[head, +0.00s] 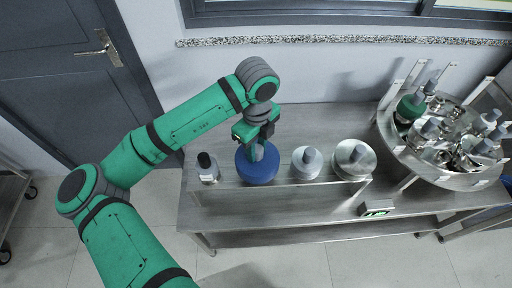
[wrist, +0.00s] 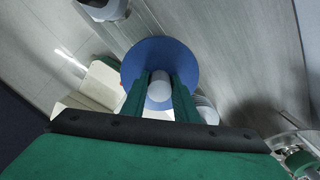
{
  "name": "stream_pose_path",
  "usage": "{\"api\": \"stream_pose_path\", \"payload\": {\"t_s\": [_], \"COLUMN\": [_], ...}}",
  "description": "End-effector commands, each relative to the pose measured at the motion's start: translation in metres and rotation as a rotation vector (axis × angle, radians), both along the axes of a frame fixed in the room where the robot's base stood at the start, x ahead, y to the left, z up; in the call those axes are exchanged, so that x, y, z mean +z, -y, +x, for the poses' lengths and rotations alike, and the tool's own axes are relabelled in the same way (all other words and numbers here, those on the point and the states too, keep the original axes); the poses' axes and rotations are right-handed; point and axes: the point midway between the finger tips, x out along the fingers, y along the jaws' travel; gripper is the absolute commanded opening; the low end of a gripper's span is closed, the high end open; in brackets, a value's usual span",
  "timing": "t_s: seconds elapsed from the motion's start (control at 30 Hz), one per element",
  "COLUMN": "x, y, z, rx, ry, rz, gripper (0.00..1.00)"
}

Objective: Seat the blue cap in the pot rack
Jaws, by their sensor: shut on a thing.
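The blue cap (head: 257,170) is a wide blue disc with a pale grey knob. My gripper (head: 256,146) is shut on the knob from above. In the wrist view the blue disc (wrist: 160,50) spreads around my gripper (wrist: 159,92), with the knob between the two green fingers. The cap is in line with the row of pots on the pot rack (head: 285,192), between a small black-topped pot (head: 207,168) and a steel pot with a grey knob (head: 306,163). The disc hides what is under it, so I cannot tell whether it touches the rack.
Another knobbed steel pot (head: 352,160) stands at the row's right end. A round steel tray (head: 440,177) with several knobbed parts, one green, is on the right. A small box with a green display (head: 376,209) is at the front edge. The bench (head: 310,119) behind the row is clear.

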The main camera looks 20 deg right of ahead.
Motion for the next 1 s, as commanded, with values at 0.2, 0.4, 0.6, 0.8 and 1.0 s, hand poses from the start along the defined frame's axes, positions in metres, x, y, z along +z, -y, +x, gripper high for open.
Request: {"api": "stream_pose_path", "payload": {"t_s": [0.2,0.4,0.6,0.8,1.0], "x": [-0.008,-0.016,-0.022,-0.025,-0.025], "y": [-0.001,-0.001,-0.001,-0.001,-0.001], "z": [0.0,0.001,0.0,0.0,0.0], "rx": [0.002,0.003,0.002,0.002,0.002], "ry": [-0.001,0.0,0.0,0.0,0.0], "rz": [0.0,-0.001,-0.001,-0.001,-0.001], "gripper": [0.0,0.0,0.0,0.0,0.0]}}
